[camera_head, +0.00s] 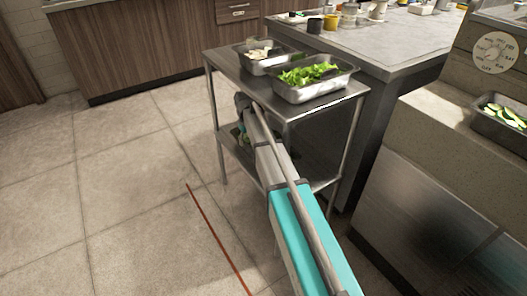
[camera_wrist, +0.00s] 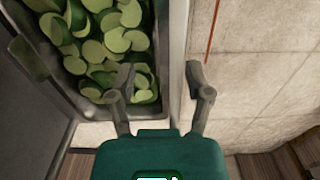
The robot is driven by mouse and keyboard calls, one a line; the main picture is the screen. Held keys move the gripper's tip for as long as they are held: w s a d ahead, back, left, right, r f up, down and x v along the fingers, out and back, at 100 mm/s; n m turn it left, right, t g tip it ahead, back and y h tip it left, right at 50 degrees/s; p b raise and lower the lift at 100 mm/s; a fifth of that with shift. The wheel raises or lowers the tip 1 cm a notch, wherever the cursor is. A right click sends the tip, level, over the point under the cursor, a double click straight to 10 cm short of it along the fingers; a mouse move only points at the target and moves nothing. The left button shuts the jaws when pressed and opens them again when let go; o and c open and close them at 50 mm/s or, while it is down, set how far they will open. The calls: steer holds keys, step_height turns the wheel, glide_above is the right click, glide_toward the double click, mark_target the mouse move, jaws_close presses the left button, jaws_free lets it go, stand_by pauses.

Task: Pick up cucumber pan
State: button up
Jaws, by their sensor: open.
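In the wrist view, a metal pan (camera_wrist: 163,45) of pale green cucumber slices (camera_wrist: 95,48) fills the upper left. My gripper (camera_wrist: 159,74) is open and empty. Its left finger overlaps the pan's near right corner in the picture, and its right finger lies beyond the pan's right side, over the floor. I cannot tell whether either finger touches the pan. In the head view, my arm reaches down to the left side of the metal cart (camera_head: 347,106), where its end is small and partly hidden. The cucumber pan cannot be made out clearly there.
A lettuce pan (camera_head: 312,94) and another food pan (camera_head: 262,66) stand on the cart's top. A pan of green and yellow slices (camera_head: 480,122) sits on the right counter. A grey worktable (camera_head: 385,40) stands behind the cart. Floor at left (camera_head: 110,180) is clear.

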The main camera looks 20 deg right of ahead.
mark_target(248, 150)
steer(key=shift+f+b, duration=2.6)
steer(key=shift+b, duration=0.05)
jaws_close()
